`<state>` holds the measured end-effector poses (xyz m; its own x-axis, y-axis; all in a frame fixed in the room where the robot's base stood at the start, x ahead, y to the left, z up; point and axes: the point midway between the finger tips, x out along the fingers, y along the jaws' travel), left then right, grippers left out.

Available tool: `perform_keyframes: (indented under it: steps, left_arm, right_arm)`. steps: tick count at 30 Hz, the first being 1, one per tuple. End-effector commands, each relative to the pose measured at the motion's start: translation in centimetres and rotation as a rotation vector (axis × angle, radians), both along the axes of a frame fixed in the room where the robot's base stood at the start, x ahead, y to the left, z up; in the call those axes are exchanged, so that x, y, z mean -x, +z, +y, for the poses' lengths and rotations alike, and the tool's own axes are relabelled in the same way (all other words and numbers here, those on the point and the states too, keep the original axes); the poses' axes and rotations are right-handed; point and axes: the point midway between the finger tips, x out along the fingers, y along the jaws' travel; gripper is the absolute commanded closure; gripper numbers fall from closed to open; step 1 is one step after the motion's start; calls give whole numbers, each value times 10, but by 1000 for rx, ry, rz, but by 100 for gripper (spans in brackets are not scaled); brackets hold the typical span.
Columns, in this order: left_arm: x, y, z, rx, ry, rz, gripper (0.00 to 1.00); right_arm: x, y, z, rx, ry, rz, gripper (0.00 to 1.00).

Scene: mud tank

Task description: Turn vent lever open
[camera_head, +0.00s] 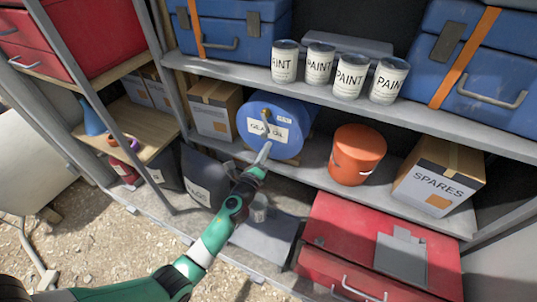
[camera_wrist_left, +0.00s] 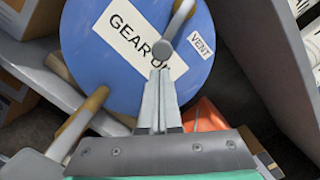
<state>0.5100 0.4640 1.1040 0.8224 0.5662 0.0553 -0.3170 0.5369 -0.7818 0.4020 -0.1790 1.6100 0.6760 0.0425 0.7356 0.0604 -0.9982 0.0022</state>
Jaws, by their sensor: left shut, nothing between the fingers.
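A blue drum (camera_head: 292,112) labelled GEAR OIL lies on its side on the middle shelf, its round end facing out. It fills the upper middle of the left wrist view (camera_wrist_left: 85,40). The vent lever (camera_wrist_left: 177,25) is a grey bar with a tan end, on the drum face beside a small VENT label (camera_wrist_left: 201,45). From its rounded pivot end it slants up and right. My left gripper (camera_wrist_left: 159,75) is shut and empty, its fingertips just below the pivot end; contact cannot be told. In the head view my left gripper (camera_head: 263,154) reaches the drum's lower front.
A brass pipe (camera_wrist_left: 88,112) with a grey bar juts out at lower left in the wrist view. An orange bucket (camera_head: 357,155) and a SPARES box (camera_head: 438,175) stand right of the drum. A cardboard box (camera_head: 213,108) stands left. Paint cans (camera_head: 320,62) line the shelf above.

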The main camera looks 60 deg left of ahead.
Motion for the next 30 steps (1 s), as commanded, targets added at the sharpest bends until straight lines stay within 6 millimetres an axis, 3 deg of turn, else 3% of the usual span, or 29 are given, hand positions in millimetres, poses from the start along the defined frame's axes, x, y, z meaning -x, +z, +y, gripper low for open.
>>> perform_keyframes:
  steps: [4, 5, 7, 15, 21, 30]
  left_arm:
    - [-7, -24, -21, -1, 2, 1, 100]
    - [-5, -22, -25, -1, 4, 2, 100]
    - [13, -16, -35, -1, 5, 4, 100]
    - [60, -20, -68, 0, 5, 3, 100]
    - [74, -21, -77, 0, 6, 2, 100]
    - [75, -21, -78, 0, 7, 1, 100]
  right_arm:
    - [0, -28, 0, 0, 0, 0, 50]
    - [0, -25, 0, 0, 0, 2, 50]
    - [0, -12, 0, 0, 0, 1, 50]
    - [0, -9, 0, 0, 0, 0, 50]
    - [0, -9, 0, 0, 0, 1, 50]
    - [0, -9, 0, 0, 0, 1, 50]
